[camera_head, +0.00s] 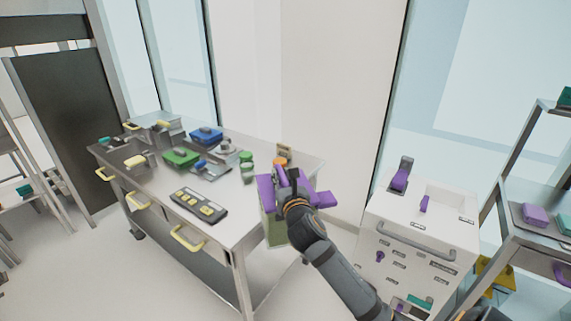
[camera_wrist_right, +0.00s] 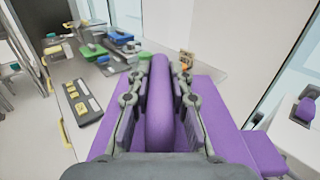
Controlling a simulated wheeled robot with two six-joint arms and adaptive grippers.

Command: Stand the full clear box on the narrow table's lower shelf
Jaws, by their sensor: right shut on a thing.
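My right gripper (camera_head: 290,180) is shut on the purple handle (camera_wrist_right: 160,115) of a box with a purple top (camera_head: 265,190). The box's greenish see-through body (camera_head: 275,232) hangs below, partly hidden by my gripper and arm. What is inside is not clear. The box is in the air at the right end of a long metal table (camera_head: 245,205). The table's grey lower shelf (camera_head: 185,255) shows beneath the top, its right part hidden. In the wrist view the gripper (camera_wrist_right: 160,80) has a finger on each side of the handle. My left gripper is not in view.
On the tabletop are a dark panel with yellow parts (camera_head: 199,205), a green box (camera_head: 181,157), a blue box (camera_head: 206,134) and small green jars (camera_head: 247,170). A white cabinet (camera_head: 400,255) stands to the right, with a metal rack (camera_head: 515,235) beyond it.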

